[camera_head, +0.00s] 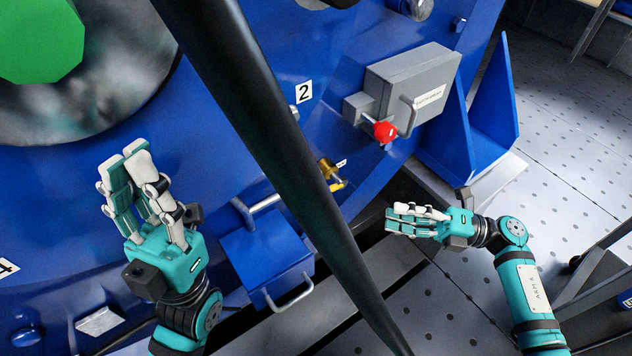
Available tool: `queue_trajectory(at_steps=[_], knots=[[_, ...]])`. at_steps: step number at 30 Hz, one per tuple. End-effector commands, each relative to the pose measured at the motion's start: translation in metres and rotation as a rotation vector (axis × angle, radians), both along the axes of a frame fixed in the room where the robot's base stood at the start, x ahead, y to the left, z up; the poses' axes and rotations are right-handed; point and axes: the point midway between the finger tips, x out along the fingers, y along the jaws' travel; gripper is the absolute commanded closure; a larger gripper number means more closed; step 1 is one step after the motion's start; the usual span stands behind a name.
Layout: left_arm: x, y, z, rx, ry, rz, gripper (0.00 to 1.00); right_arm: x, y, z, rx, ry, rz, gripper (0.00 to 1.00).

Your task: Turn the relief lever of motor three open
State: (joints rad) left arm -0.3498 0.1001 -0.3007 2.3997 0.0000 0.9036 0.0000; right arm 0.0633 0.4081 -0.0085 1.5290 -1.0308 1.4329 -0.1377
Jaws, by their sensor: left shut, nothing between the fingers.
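A small brass-yellow valve with a lever (331,175) sits on the blue motor housing (230,125), just right of the black bar, beside a small label too small to read. I cannot tell which motor it belongs to, and no label reading 3 shows. My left gripper (125,160) is shut and empty in front of the housing at lower left, well away from the valve. My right gripper (390,219) is below and to the right of the valve, apart from it, pointing left. Its fingers lie close together in this view, so its opening is unclear.
A thick black bar (270,140) crosses the view diagonally between my grippers. A grey box (415,85) with a red-knobbed lever (385,131) is at upper right. A blue box (265,260) with a handle sits below. Labels 2 (304,92) and 4 (6,267) show.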

Motion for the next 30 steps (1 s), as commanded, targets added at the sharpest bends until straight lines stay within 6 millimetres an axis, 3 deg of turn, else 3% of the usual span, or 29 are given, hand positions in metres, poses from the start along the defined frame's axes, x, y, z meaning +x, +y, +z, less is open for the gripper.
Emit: queue_trajectory(at_steps=[13, 21, 30], knots=[[0.001, 0.0, -0.013, 0.001, -0.003, 0.001, 1.0, 0.013, 0.088, 0.012, 0.009, -0.002, 0.0, 0.63], [0.005, -0.002, -0.009, 0.007, -0.036, 0.002, 1.0, 0.02, 0.14, 0.02, 0.009, -0.002, -0.001, 0.63], [0.006, -0.002, -0.003, 0.01, -0.058, 0.002, 1.0, 0.024, 0.164, 0.024, 0.005, -0.001, -0.001, 0.63]])
